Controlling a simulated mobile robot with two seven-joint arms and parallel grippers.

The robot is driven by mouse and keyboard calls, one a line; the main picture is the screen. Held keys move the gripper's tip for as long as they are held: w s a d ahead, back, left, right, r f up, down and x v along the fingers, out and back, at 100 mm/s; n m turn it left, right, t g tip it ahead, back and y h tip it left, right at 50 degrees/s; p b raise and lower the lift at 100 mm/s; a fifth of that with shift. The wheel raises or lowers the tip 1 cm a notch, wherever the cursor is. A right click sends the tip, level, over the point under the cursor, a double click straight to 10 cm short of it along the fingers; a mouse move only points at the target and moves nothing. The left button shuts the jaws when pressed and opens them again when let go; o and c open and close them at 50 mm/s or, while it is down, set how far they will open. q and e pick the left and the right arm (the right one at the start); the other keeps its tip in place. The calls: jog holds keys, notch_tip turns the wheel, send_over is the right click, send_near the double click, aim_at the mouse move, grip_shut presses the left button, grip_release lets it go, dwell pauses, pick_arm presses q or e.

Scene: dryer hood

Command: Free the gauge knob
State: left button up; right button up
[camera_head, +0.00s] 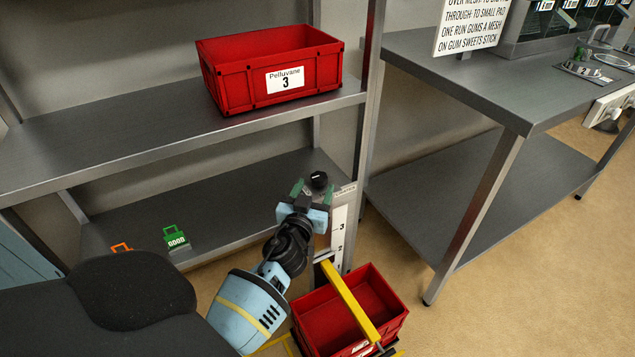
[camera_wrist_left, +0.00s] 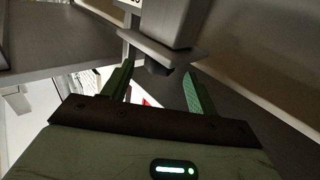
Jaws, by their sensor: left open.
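A black knob (camera_head: 319,179) is at the end of the lower shelf, near the top of a white gauge strip (camera_head: 338,236) with numbers. My left gripper (camera_head: 313,190) is open, and its green fingers are close to the knob in the head view. In the left wrist view the two green fingers of my left gripper (camera_wrist_left: 159,74) are apart, with a small dark piece, likely the knob (camera_wrist_left: 157,68), under a grey block between them. I cannot tell whether the fingers touch it. My right gripper is not in view.
A red crate (camera_head: 222,94) labelled Pelluvane 3 stands on the upper shelf (camera_head: 110,130). Green (camera_head: 176,239) and orange (camera_head: 121,248) tags are on the lower shelf. A red bin (camera_head: 385,284) with a yellow bar is below the gauge. A steel table (camera_head: 470,75) stands right.

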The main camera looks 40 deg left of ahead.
aim_at(317, 184)
pick_arm(q)
jog(key=shift+x, duration=1.7)
